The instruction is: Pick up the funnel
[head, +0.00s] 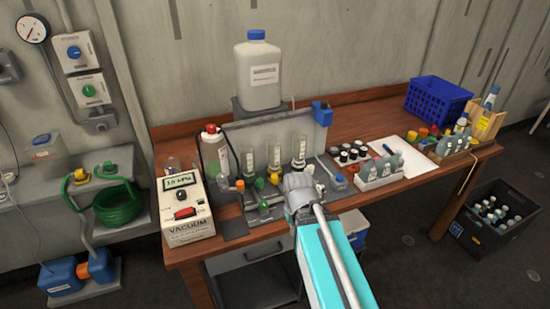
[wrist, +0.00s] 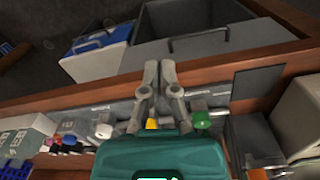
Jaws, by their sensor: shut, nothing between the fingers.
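No single thing in view is plainly the funnel. Several clear, upright graduated vessels that may be filter funnels (head: 274,157) stand in a row on a grey manifold with coloured valves on the bench. My gripper (head: 297,181) is in front of the manifold, at its right part, and hides some of it. In the wrist view my gripper's fingertips (wrist: 160,66) meet, shut and empty, over the bench's front edge. A green valve knob (wrist: 203,120) and a yellow one (wrist: 152,124) show beside and behind the fingers. The clear vessels cannot be made out there.
A white vacuum unit (head: 188,208) stands left on the wooden bench (head: 365,122). A large white jug (head: 257,75) stands behind. A bottle rack (head: 378,172), white sheet (head: 397,157) and blue basket (head: 437,100) are to the right. A black crate (head: 497,225) is on the floor.

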